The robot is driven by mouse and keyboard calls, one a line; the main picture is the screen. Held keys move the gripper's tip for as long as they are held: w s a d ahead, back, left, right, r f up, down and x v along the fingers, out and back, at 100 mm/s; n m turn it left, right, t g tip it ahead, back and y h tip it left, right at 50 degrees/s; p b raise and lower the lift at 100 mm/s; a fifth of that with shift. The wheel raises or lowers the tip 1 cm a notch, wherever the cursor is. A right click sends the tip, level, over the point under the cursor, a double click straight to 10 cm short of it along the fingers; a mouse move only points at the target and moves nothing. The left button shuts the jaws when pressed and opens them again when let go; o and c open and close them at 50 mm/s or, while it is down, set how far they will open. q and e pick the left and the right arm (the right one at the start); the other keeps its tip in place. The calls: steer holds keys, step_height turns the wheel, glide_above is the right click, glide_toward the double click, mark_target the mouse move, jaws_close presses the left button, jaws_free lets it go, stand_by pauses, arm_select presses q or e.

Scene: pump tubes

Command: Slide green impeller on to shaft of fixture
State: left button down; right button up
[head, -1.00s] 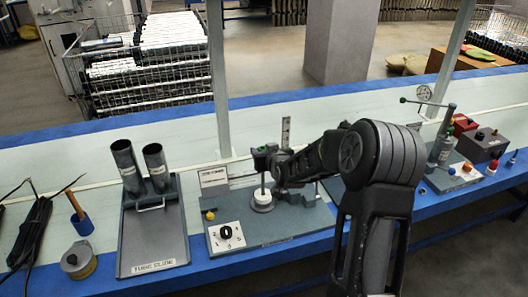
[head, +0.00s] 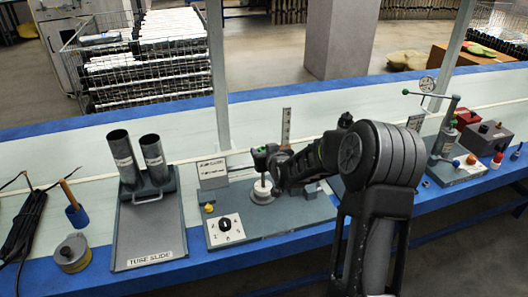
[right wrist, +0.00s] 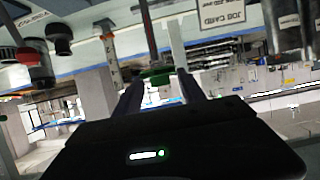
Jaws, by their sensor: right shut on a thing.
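The green impeller (head: 259,149) is a small green part at the tips of my right gripper (head: 262,155), which is shut on it. It sits above the fixture's white round base (head: 263,195), at the upper end of the upright shaft (head: 262,181). In the right wrist view, which looks upside down, the green impeller (right wrist: 157,71) lies between the two fingers, and a thin dark rod (right wrist: 151,32) runs from it towards the table side. I cannot tell whether the shaft is inside the impeller's hole. My left gripper is not in view.
The fixture's grey plate (head: 285,222) carries a dial (head: 225,228), a yellow knob (head: 209,208) and an upright ruler (head: 286,127). A tube slide (head: 150,222) with two tubes stands at left. A lever pump (head: 447,143) and control boxes (head: 489,140) stand at right.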

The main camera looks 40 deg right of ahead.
steer(key=shift+b, duration=0.45)
stand_by(0.7)
steer(key=shift+b, duration=0.55)
stand_by(0.7)
steer(key=shift+f+b, duration=1.35)
steer(key=shift+f, duration=0.05)
steer(key=o, duration=1.4)
steer(key=v, duration=0.8)
